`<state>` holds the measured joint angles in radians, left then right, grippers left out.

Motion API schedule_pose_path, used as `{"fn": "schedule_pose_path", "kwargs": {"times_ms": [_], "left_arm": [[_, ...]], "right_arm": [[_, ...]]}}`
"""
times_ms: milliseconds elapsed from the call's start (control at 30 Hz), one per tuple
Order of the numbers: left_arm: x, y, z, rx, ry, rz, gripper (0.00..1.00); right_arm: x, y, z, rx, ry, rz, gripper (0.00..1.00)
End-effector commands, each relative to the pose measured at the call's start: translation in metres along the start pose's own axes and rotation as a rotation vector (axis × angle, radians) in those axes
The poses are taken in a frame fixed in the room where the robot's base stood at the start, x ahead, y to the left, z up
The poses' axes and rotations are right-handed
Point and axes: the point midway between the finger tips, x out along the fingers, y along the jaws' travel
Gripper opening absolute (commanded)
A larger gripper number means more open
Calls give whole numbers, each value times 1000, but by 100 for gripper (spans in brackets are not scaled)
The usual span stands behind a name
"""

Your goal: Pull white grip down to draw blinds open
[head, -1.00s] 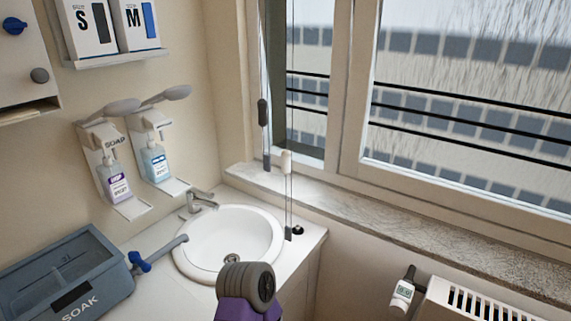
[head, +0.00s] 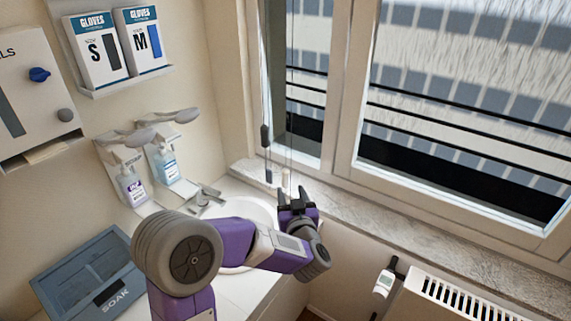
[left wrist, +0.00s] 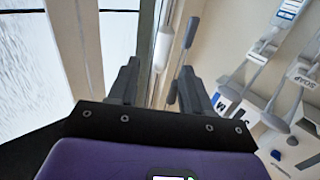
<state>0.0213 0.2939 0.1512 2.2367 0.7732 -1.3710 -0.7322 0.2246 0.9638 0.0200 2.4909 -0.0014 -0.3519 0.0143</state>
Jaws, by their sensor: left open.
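The white grip (head: 285,180) hangs on a thin cord in front of the window frame, just beyond my left gripper (head: 292,192). My left gripper is open, with its fingers pointing up toward the grip. In the left wrist view the white grip (left wrist: 163,50) shows in the gap between the two fingertips (left wrist: 158,68), with no finger closed on it. A dark grip (head: 265,137) hangs on a cord to the left and higher; it also shows in the left wrist view (left wrist: 190,33). The blinds themselves are hard to make out. My right gripper is out of view.
The window sill (head: 350,208) runs behind the gripper. The sink (head: 240,210) is partly hidden by my left arm. A radiator (head: 470,300) and a small white device (head: 384,282) are at lower right. Soap dispensers (head: 133,188) hang on the left wall.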

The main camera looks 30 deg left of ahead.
Motion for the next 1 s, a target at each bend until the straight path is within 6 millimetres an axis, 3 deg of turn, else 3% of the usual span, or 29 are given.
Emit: {"fn": "schedule_pose_path", "kwargs": {"times_ms": [533, 900, 1000], "left_arm": [[68, -4, -5, -1, 8, -15, 49], [75, -4, -5, 0, 8, -12, 49], [75, -4, -5, 0, 8, -12, 35]], "right_arm": [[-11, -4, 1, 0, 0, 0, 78], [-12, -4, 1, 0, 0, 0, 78], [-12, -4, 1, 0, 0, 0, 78]]}}
